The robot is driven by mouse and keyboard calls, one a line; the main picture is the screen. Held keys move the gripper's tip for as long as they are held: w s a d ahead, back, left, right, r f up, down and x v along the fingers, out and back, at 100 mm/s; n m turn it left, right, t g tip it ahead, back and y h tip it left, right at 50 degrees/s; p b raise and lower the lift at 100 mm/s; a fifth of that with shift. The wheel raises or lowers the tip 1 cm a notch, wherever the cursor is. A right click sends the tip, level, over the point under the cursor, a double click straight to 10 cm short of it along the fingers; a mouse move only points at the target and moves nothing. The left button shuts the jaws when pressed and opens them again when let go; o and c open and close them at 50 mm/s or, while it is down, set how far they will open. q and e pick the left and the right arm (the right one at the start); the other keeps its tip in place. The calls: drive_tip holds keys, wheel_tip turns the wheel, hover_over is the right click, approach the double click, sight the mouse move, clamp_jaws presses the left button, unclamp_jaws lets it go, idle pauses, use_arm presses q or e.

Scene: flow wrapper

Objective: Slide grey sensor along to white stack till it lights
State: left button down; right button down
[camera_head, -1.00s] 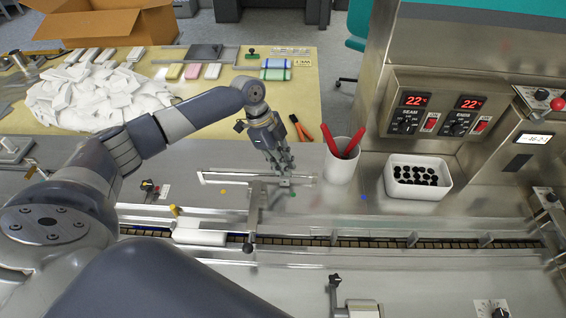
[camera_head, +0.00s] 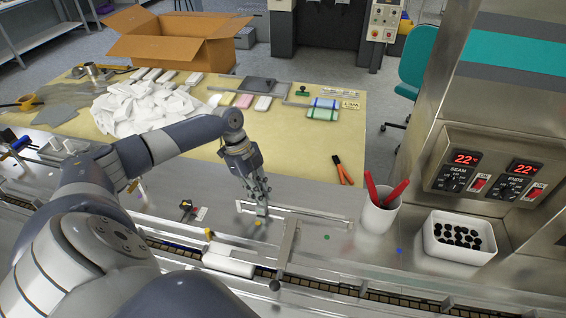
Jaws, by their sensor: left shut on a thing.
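My left gripper (camera_head: 261,208) reaches down to the slotted metal rail (camera_head: 325,217) beside the conveyor, at the rail's left part. Its fingers are close together on a small part that they mostly hide; it appears to be the grey sensor. The white stack (camera_head: 228,263) lies on the conveyor, below and left of the gripper in the picture. A metal cross arm (camera_head: 288,245) with a black knob stands just right of the gripper and reaches over the conveyor, right of the stack. I cannot make out a lit lamp. My right gripper is out of view.
A white cup (camera_head: 378,217) with red-handled tools and a white bin (camera_head: 458,243) of black pieces stand right of the rail. Orange-handled pliers (camera_head: 342,170) lie behind it. The deck between is mostly clear.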

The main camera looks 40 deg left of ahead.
use_arm(q)
drive_tip(key=shift+s+a+r, duration=0.1)
drive_tip(key=shift+s+a, duration=0.2)
drive_tip(key=shift+a, duration=0.35)
drive_tip(key=shift+s+a, duration=0.25)
drive_tip(key=shift+a, duration=0.35)
drive_tip(key=c, duration=1.6)
unclamp_jaws()
drive_tip(key=shift+c, duration=0.2)
drive_tip(key=v, duration=1.2)
drive_tip(key=shift+s+d, duration=0.1)
drive_tip(key=shift+s, duration=0.05)
